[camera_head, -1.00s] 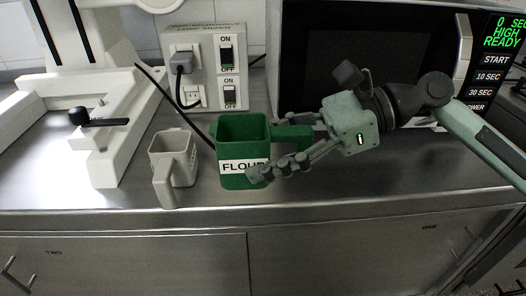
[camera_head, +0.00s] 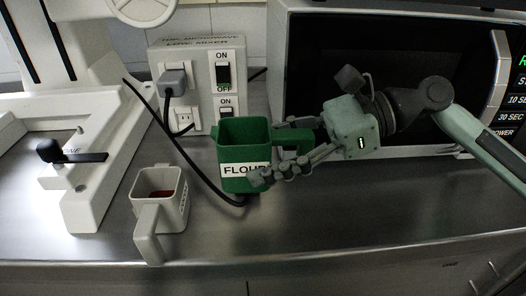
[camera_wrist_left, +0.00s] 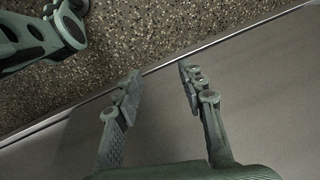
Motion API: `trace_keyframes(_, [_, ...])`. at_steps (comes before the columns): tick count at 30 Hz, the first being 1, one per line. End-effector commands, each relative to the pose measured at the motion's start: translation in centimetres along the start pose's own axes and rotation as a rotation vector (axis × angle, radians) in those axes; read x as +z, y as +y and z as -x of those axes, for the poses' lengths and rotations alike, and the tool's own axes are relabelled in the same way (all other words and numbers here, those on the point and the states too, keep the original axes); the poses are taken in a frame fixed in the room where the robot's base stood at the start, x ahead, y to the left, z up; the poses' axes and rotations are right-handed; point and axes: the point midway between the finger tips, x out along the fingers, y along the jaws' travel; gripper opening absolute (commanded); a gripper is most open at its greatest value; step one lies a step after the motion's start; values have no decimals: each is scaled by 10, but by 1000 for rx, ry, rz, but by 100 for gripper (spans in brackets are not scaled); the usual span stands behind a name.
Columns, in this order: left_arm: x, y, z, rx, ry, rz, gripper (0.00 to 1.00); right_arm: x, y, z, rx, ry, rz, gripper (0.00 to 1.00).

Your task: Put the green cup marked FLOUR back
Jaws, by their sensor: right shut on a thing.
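The green cup marked FLOUR (camera_head: 237,150) is upright in the middle of the head view, its label facing me and its handle on the right. My right gripper (camera_head: 262,160) reaches in from the right and is shut on the cup at its handle side, with fingers across the lower right of the label. The cup appears to be held above the counter, since a black cable shows below its base. My left gripper (camera_wrist_left: 159,72) shows only in the left wrist view. It is open and empty above the counter's front edge.
A light grey cup (camera_head: 179,208) with reddish-brown contents stands at front left. A white machine base (camera_head: 90,200) is further left. A socket box (camera_head: 199,85) with switches and a black cable (camera_head: 190,160) is behind. A microwave (camera_head: 320,100) stands back right. The counter (camera_head: 330,225) front is clear.

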Motion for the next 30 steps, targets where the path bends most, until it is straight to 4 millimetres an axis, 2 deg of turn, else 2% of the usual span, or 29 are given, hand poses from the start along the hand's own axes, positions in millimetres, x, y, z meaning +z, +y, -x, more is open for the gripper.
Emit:
trace_keyframes(12, [0, 0, 1, 0, -2, 2, 40, -45, 1, -18, 2, 0, -5, 31])
trace_keyframes(18, [-2, 0, 2, 1, 1, 3, 40, -61, 1, -24, 2, 1, -4, 31])
trace_keyframes(30, [-7, 0, 5, 1, 11, 5, 40, -69, 1, -27, 1, 1, -1, 31])
